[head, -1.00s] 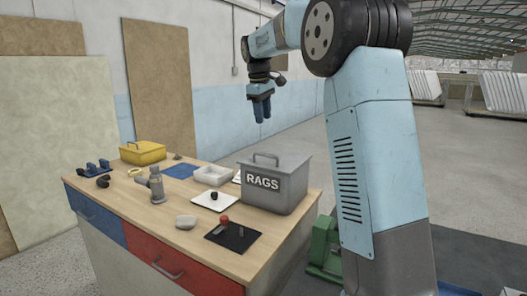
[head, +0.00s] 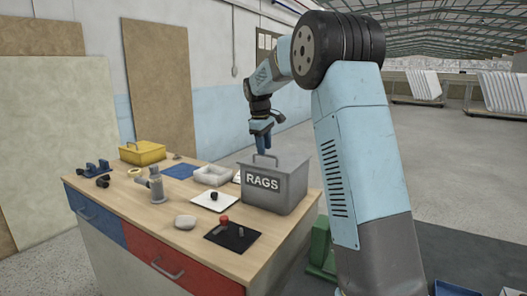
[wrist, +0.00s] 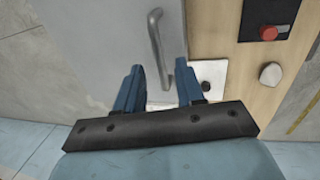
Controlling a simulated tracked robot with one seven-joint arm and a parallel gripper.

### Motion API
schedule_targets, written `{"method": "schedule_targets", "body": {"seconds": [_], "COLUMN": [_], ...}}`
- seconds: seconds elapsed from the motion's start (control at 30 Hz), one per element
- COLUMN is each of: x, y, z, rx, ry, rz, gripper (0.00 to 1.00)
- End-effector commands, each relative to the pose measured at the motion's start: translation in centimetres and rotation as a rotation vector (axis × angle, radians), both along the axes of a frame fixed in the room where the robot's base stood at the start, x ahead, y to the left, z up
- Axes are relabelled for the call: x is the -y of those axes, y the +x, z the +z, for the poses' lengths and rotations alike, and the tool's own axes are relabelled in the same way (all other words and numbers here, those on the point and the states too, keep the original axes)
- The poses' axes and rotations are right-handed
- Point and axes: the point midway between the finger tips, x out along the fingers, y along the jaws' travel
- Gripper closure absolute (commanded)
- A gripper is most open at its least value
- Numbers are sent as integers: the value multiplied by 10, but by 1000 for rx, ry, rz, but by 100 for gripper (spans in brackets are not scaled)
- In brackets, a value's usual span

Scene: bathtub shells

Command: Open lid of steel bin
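The grey steel bin (head: 284,191) marked "RAGS" stands at the right end of the workbench. Its lid (head: 285,165) is down, with a raised bar handle (head: 256,157) on top. My gripper (head: 264,150) points downward just over the lid, close to the handle. In the wrist view, my gripper (wrist: 160,67) has its two blue fingers apart, with one end of the handle (wrist: 156,35) showing between their tips and the rest running beyond. The grey lid (wrist: 100,40) fills the upper left there. I cannot tell whether the fingers touch the handle.
The wooden bench (head: 185,241) also holds a black plate with a red knob (head: 224,220), a pale rounded lump (head: 185,222), a white plate (head: 222,204), a white tray (head: 211,174), a grey fixture (head: 156,187) and a yellow box (head: 142,152). Open floor lies right.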

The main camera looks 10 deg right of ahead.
Motion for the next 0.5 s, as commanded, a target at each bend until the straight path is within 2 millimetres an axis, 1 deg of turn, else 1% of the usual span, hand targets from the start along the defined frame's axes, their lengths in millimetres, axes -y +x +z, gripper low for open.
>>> {"method": "schedule_targets", "body": {"seconds": [0.1,0.2,0.5], "x": [2,3,3], "y": [2,3,3], "z": [-12,-18,-22], "rx": [-1,0,1], "ry": [0,0,0], "rz": [0,0,0], "gripper": [62,62,62]}}
